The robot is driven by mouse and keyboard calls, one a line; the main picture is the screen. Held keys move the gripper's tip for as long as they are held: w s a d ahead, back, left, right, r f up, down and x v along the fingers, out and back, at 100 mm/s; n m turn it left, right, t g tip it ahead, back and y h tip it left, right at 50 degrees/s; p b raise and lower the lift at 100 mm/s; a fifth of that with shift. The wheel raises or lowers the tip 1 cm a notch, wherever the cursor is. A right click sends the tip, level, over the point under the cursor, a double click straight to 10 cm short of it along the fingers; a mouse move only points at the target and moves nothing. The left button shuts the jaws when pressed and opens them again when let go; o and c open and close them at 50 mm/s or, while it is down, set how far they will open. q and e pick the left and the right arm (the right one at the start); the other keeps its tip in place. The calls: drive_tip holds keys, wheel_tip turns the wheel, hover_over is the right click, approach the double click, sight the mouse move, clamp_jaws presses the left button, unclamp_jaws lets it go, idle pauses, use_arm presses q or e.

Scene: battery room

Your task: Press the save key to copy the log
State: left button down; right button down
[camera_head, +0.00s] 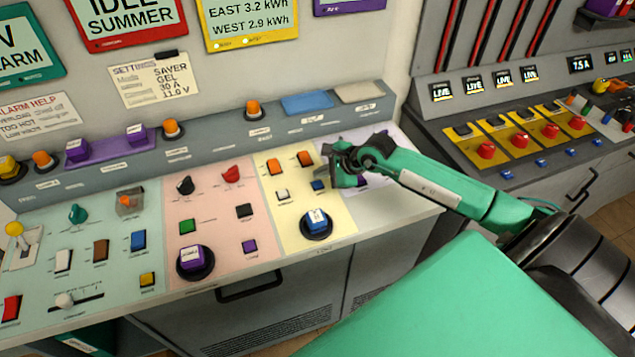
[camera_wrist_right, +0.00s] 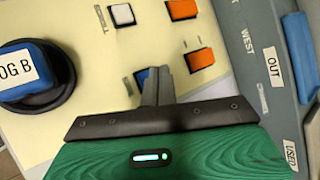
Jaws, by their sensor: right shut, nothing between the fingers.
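My right gripper (camera_head: 325,158) is over the right part of the yellow panel (camera_head: 337,222) on the sloped console, shut and empty. In the right wrist view its closed fingertips (camera_wrist_right: 158,72) partly cover a small blue key (camera_wrist_right: 142,78), whose label is unreadable. I cannot tell whether they touch it. This blue key also shows in the head view (camera_head: 318,185), just below the gripper. A large blue button (camera_wrist_right: 28,72) on a black round base is labelled "OG B", its start cut off; it also shows in the head view (camera_head: 317,218). No key is legibly marked save. My left gripper is out of view.
Two orange keys (camera_wrist_right: 200,58) and a white key (camera_wrist_right: 122,14) sit near the fingertips. A pink panel with a purple button (camera_head: 192,258) lies further left. Behind the gripper, a purple part (camera_head: 361,181) is partly hidden. A raised grey ledge (camera_head: 220,143) runs along the back.

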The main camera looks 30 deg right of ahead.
sight(322, 185)
drive_tip(key=shift+r+p, duration=0.8)
drive_tip(key=shift+r, duration=1.35)
